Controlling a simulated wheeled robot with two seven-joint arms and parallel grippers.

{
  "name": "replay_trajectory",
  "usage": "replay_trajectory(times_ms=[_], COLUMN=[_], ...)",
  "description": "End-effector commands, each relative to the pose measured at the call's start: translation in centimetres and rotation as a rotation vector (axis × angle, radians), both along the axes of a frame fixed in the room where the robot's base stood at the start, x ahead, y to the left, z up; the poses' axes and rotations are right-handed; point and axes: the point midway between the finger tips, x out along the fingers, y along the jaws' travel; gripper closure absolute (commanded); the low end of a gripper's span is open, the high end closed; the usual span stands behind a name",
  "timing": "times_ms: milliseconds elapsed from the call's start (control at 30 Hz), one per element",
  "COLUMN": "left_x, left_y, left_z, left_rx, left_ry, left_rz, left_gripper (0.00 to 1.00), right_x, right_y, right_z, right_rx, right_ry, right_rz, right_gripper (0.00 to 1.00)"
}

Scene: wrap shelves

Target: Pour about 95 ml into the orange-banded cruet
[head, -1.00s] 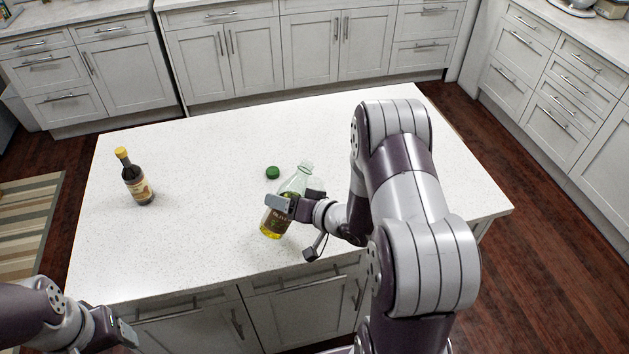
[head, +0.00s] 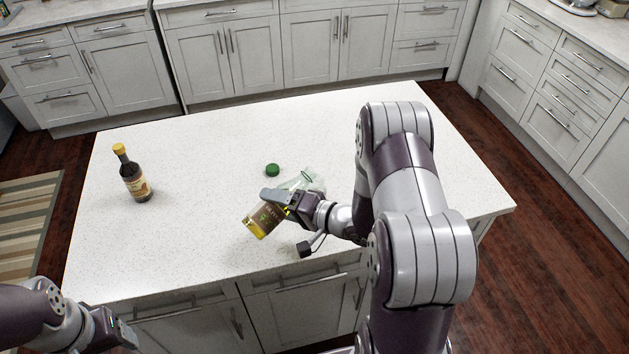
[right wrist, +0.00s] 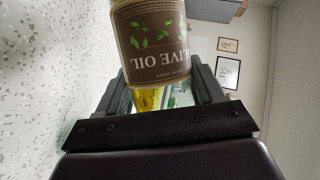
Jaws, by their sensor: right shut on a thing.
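The olive oil bottle (head: 265,220), clear with a brown label and yellow oil, is tilted above the island counter. Its base points lower left and its uncapped neck upper right. My right gripper (head: 285,198) is shut around its middle. In the right wrist view the bottle's label (right wrist: 155,50) reads "OLIVE OIL" upside down between the fingers. No orange-banded cruet can be made out; the area behind the gripper and bottle neck is partly hidden. My left gripper (head: 118,332) is at the lower left edge, away from the objects, its jaws unclear.
A green cap (head: 272,170) lies on the white island counter (head: 200,250) behind the bottle. A dark bottle with a yellow cap (head: 135,178) stands at the left. The counter between them is clear. Cabinets line the back and right.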

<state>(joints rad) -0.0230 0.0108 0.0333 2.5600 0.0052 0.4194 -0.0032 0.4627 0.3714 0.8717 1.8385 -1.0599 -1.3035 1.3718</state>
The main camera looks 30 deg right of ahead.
Motion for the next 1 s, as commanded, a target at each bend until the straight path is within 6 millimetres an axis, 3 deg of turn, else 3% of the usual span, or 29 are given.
replay_trajectory(times_ms=[300, 1000], left_x=[0.0, 0.0], left_y=[0.0, 0.0], left_z=[1.3, 2.3], left_rx=[0.0, 0.0], left_ry=[0.0, 0.0], left_rz=[0.0, 0.0], left_gripper=[0.34, 0.34], right_x=[0.0, 0.0], right_y=[0.0, 0.0], right_z=[1.0, 1.8], right_rx=[0.07, 0.146], right_ry=[0.015, 0.033], right_rz=[-0.001, 0.0], right_gripper=[0.84, 0.84])
